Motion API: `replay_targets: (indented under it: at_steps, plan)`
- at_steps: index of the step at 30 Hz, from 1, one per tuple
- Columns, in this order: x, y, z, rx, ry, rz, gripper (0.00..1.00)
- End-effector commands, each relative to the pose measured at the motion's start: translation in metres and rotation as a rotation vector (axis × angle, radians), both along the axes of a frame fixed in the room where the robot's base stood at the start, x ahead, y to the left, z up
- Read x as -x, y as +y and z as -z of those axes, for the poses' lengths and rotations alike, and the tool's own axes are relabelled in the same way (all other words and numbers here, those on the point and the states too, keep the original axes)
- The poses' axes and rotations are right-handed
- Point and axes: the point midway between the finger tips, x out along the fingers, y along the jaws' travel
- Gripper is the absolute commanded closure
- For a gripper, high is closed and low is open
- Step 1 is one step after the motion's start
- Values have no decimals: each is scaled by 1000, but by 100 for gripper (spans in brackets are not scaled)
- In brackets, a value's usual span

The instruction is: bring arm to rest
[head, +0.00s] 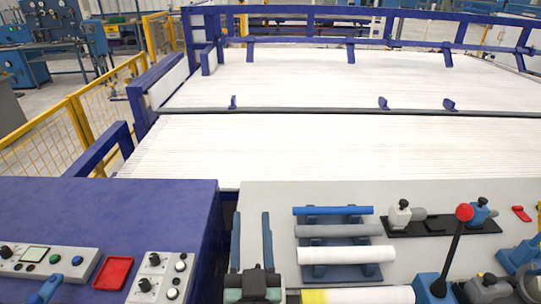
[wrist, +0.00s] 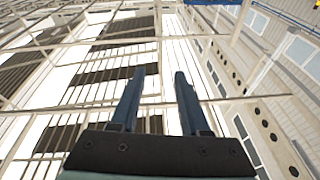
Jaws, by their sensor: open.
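My gripper (head: 252,214) stands at the lower middle of the head view, its two blue fingers apart and pointing up the picture. In the wrist view my gripper (wrist: 158,73) is open with nothing between the fingers, and the background is the hall's roof and windowed walls. To its right in the head view, a blue pipe (head: 334,210), a grey pipe (head: 339,229) and a thicker white pipe (head: 346,255) lie across a blue-grey rack (head: 341,270). A yellow and white pipe (head: 360,296) is cut off at the bottom edge.
A lever with a red knob (head: 464,212) stands right of the rack. Valve fittings (head: 401,215) sit on a black plate behind it. Control panels (head: 160,278) and a red tray (head: 113,272) are on the blue surface at left. A large white bed (head: 240,140) lies beyond.

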Motion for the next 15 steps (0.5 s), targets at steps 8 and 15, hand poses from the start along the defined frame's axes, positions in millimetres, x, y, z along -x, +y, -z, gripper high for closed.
replay_targets:
  at_steps: [8,15]
  plan:
    - [9,-10,-222,68,-281,25,54]
    - [78,-25,-358,89,-477,83,54]
